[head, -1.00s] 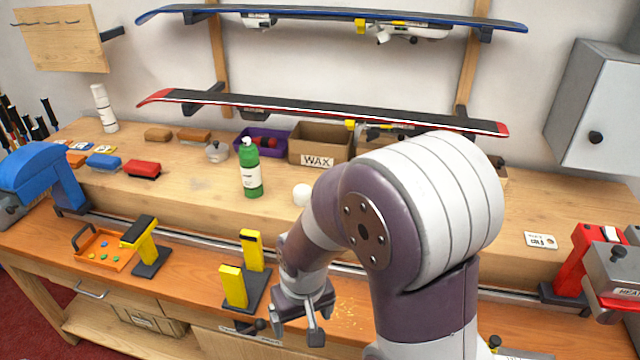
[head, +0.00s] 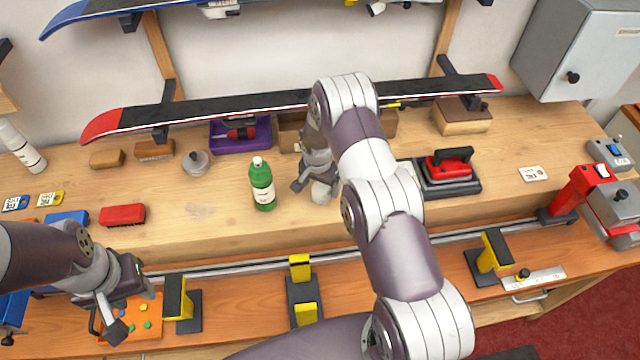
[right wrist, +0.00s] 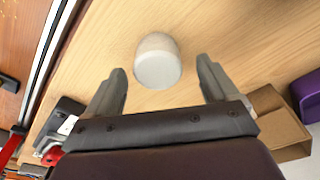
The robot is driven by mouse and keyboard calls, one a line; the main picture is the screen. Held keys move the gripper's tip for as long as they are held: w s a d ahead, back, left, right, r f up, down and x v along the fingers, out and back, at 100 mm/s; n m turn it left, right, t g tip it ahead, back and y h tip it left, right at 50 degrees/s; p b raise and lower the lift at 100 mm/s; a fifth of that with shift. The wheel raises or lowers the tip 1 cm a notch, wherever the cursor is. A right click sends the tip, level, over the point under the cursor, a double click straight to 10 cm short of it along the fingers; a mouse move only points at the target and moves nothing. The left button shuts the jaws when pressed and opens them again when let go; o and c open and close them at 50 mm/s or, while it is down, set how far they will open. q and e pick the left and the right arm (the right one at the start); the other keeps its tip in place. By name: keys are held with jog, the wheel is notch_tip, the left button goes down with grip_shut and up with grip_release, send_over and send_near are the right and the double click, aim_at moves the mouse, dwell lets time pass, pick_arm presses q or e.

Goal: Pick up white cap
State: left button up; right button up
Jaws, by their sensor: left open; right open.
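The white cap (right wrist: 157,61) is a small rounded white piece lying on the raised wooden shelf of the bench. In the right wrist view it sits between and just beyond the open fingertips of my right gripper (right wrist: 162,80), apart from both. In the head view the cap (head: 321,192) shows just below my right gripper (head: 315,183), partly hidden by it. My left gripper (head: 122,310) is open and empty over the orange tray (head: 150,334) at the front left.
A green bottle (head: 262,186) stands left of the cap. A cardboard box (head: 291,131) and purple bin (head: 240,145) stand behind. A red-handled iron (head: 449,168) is to the right. Yellow-topped vise stands (head: 301,268) line the front edge. A ski (head: 220,108) hangs above.

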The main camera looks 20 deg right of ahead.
jog(key=shift+d+f+p, duration=0.25)
jog(key=shift+f+p, duration=0.15)
jog(key=shift+f, duration=0.65)
jog(key=shift+s+f, duration=0.15)
jog(key=shift+s, duration=0.05)
jog(key=shift+s+a, duration=0.1)
jog(key=shift+a, duration=0.2)
jog(key=c, duration=0.5)
jog(key=shift+w+f, duration=0.1)
jog(key=shift+w, duration=0.15)
jog(key=shift+c, duration=1)
pick_arm(q)
jog(key=shift+s+r, duration=0.3)
jog(key=shift+r, duration=0.65)
jog(key=shift+s, duration=0.1)
pick_arm(e)
jog(key=shift+s, duration=0.1)
